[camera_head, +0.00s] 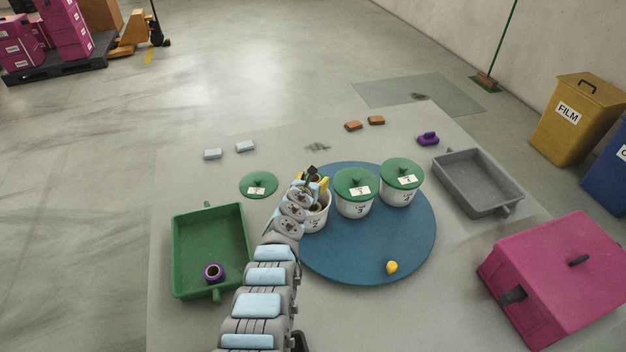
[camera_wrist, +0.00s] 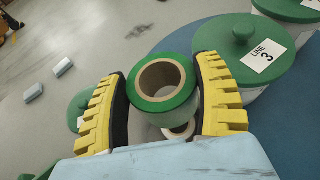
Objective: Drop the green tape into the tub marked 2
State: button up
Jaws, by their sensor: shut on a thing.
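My gripper (camera_head: 318,182) is shut on the green tape (camera_wrist: 147,106), a roll with a brown cardboard core, seen between the yellow fingers in the wrist view. In the head view the gripper is over an open white tub (camera_head: 316,222) at the left of the blue round mat; my arm partly covers it, and its number is not readable. In the wrist view a pale ring-shaped thing (camera_wrist: 180,131) shows below the tape. A loose green lid (camera_head: 258,185) lies on the table left of the tub.
The lidded tub marked 3 (camera_head: 354,206) and another lidded tub (camera_head: 399,190) stand to the right on the blue mat (camera_head: 340,268). A green tray (camera_head: 180,268) holds a purple tape (camera_head: 213,272). A grey tray (camera_head: 497,205) and pink box (camera_head: 560,275) stand right.

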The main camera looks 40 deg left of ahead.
jog(key=shift+f+b, duration=0.3)
jog(key=shift+f, duration=0.3)
jog(key=o, duration=1.3)
jog(key=shift+c, duration=0.2)
jog(key=shift+r, duration=0.25)
notch_tip(320, 180, up, 10)
jog(key=shift+f, duration=0.25)
